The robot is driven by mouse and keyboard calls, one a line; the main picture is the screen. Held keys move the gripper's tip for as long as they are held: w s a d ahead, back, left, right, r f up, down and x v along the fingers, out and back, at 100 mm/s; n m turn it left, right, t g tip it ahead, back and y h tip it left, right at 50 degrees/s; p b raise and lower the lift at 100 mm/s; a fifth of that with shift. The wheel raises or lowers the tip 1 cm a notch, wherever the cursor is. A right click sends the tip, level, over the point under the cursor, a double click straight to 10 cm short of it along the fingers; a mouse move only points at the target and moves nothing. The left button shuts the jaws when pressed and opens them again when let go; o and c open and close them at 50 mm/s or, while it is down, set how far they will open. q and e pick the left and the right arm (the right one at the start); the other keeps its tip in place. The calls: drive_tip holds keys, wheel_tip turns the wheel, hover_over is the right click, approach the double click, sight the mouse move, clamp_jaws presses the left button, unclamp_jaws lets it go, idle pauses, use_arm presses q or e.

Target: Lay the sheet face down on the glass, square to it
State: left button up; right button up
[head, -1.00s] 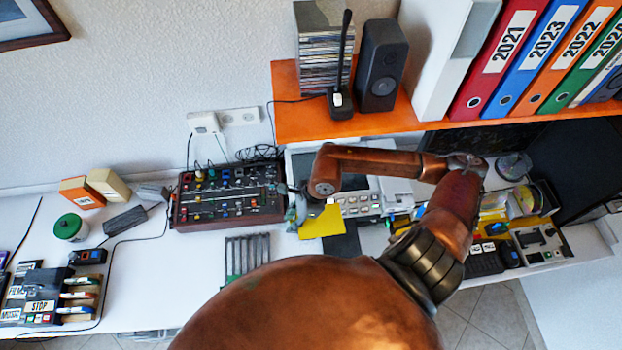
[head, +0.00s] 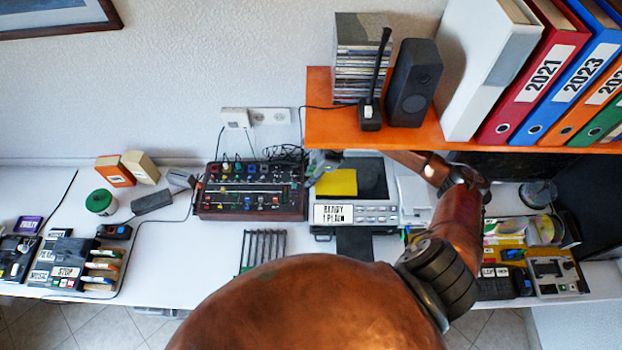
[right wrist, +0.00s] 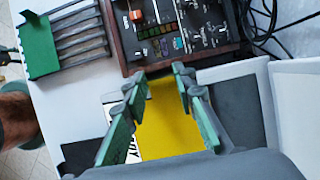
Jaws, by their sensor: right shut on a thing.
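The yellow sheet (head: 337,183) is over the left part of the copier's dark glass (head: 373,180). Whether it touches the glass or hovers is unclear. My right gripper (head: 322,164) is at the sheet's far left corner, shut on it. In the right wrist view the sheet (right wrist: 172,125) shows between the fingers of the gripper (right wrist: 160,82), with dark glass (right wrist: 243,108) beside it. The sheet's visible side looks plain yellow.
The copier's front panel (head: 380,214) carries a display reading "READY 1 PLAIN". A mixing desk (head: 250,192) stands close on the left. The orange shelf (head: 330,125) with a speaker (head: 412,80) overhangs behind. A slotted rack (head: 263,247) lies in front.

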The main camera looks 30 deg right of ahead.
drive_tip(key=shift+w+d+f, duration=0.1)
drive_tip(key=shift+w+d, duration=0.1)
drive_tip(key=shift+w, duration=0.15)
wheel_tip(320, 180, down, 3)
drive_tip(key=shift+f+p, duration=0.1)
drive_tip(key=shift+p, duration=0.4)
drive_tip(key=shift+f, duration=0.15)
drive_tip(key=o, duration=0.7)
